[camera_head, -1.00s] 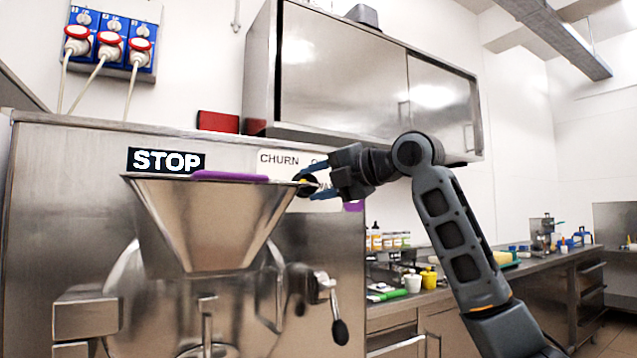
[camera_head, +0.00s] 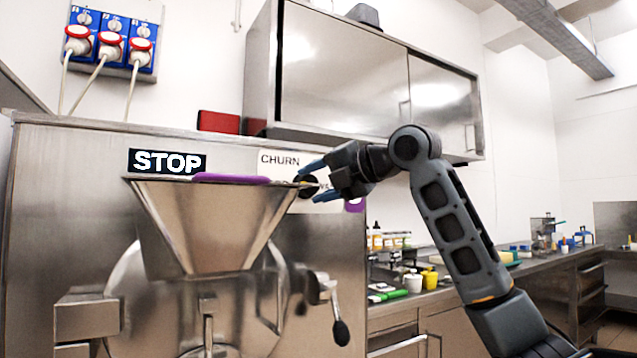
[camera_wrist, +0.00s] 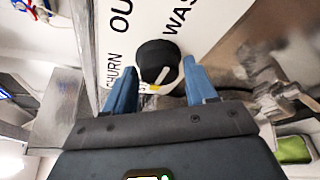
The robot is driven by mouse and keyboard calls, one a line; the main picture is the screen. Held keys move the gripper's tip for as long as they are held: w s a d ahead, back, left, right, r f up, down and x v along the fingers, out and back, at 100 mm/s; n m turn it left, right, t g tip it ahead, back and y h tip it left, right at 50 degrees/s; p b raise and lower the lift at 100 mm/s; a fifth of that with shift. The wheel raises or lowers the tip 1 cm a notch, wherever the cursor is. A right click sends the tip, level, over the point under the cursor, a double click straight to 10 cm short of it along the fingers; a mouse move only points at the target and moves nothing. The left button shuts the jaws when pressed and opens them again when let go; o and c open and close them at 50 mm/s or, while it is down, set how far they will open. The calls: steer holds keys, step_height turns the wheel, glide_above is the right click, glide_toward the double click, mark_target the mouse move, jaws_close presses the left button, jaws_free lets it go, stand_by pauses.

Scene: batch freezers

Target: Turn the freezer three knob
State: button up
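The black round knob (camera_head: 307,187) is on a white label plate (camera_head: 279,159) on the steel freezer front, right of the hopper. In the wrist view the knob (camera_wrist: 155,58) has a white pointer line, and the plate reads CHURN, OUT and WAS(H). The line slants toward the lower left, near a small yellow patch on the rim. My gripper (camera_head: 317,182) is open, its blue fingers in front of the knob, one above and one below in the head view. In the wrist view the knob lies between the fingertips (camera_wrist: 158,68); I cannot tell whether they touch it.
The freezer's steel hopper (camera_head: 205,228) with a purple item (camera_head: 231,178) on its rim stands left of my gripper. A STOP sign (camera_head: 167,162) is behind it. A lever handle (camera_head: 340,330) hangs below the knob. A wall cabinet (camera_head: 345,75) is above; a cluttered counter (camera_head: 450,299) runs right.

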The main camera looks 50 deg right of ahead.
steer(key=shift+o, duration=1.3)
steer(key=shift+s+r, duration=0.1)
steer(key=shift+s, duration=0.05)
steer(key=v, duration=0.7)
steer(key=shift+s, duration=0.3)
